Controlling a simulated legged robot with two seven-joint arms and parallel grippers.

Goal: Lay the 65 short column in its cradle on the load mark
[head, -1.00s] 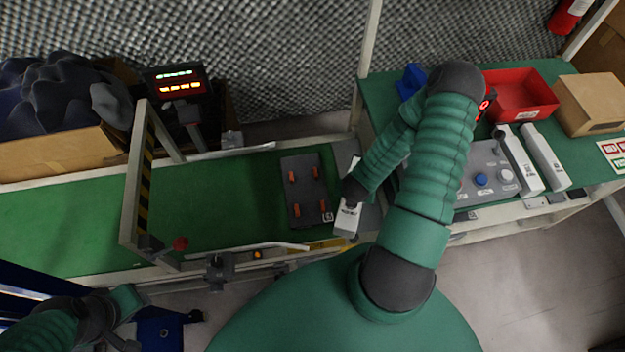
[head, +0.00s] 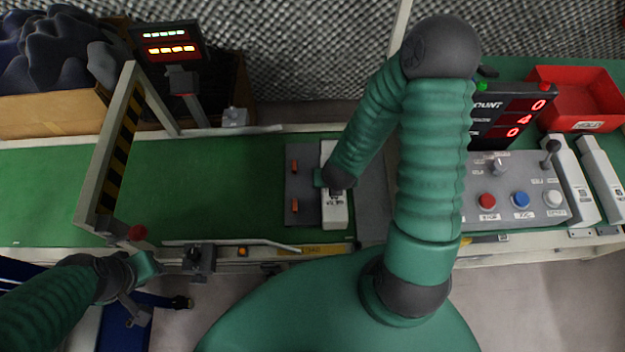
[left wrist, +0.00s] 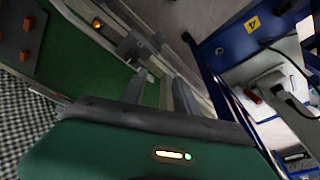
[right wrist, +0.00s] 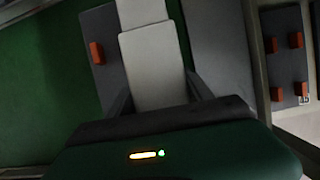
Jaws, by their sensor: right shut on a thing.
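The white column (head: 335,208) is held by my right gripper (head: 336,180) over the right part of the dark cradle plate (head: 303,214) on the green belt. Two orange pegs show left of the column; the plate's right side is hidden under it. In the right wrist view the column (right wrist: 152,68) lies between my right gripper's fingers (right wrist: 160,98), with one orange peg of the cradle (right wrist: 97,52) to its left. I cannot tell whether it touches the plate. My left gripper (left wrist: 160,92) is open and empty near the belt's front edge.
Two more white columns (head: 570,180) (head: 604,178) lie on the right bench beside a button panel (head: 515,190). A red bin (head: 575,98) and counter display (head: 510,115) stand behind. A striped gate (head: 122,145) spans the belt at left. The belt between is clear.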

